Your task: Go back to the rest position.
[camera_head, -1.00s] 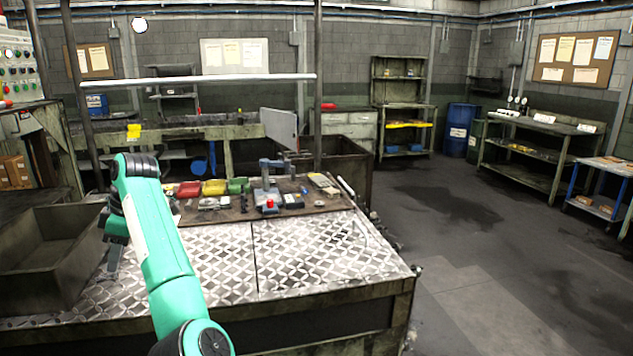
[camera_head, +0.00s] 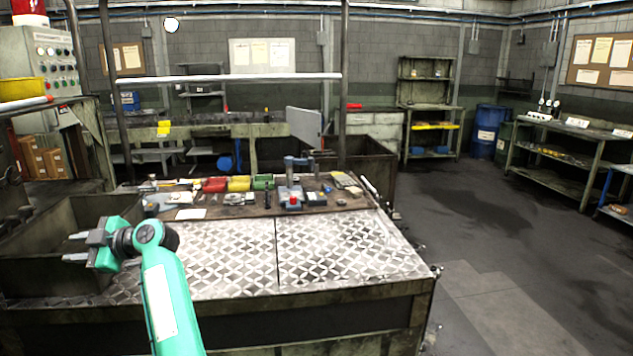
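My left gripper (camera_head: 75,247) is at the left in the head view, in front of the dark metal bin (camera_head: 45,275). Its two fingers point left and are spread apart, with nothing visible between them. My green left arm comes up from the bottom, in front of the left part of the diamond-plate table (camera_head: 325,255). My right gripper is not in view.
A mat (camera_head: 345,203) on the table's back part holds red, yellow and green trays and a small press (camera_head: 292,190). A control panel (camera_head: 52,55) stands at the upper left. Open floor (camera_head: 500,260) lies to the right.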

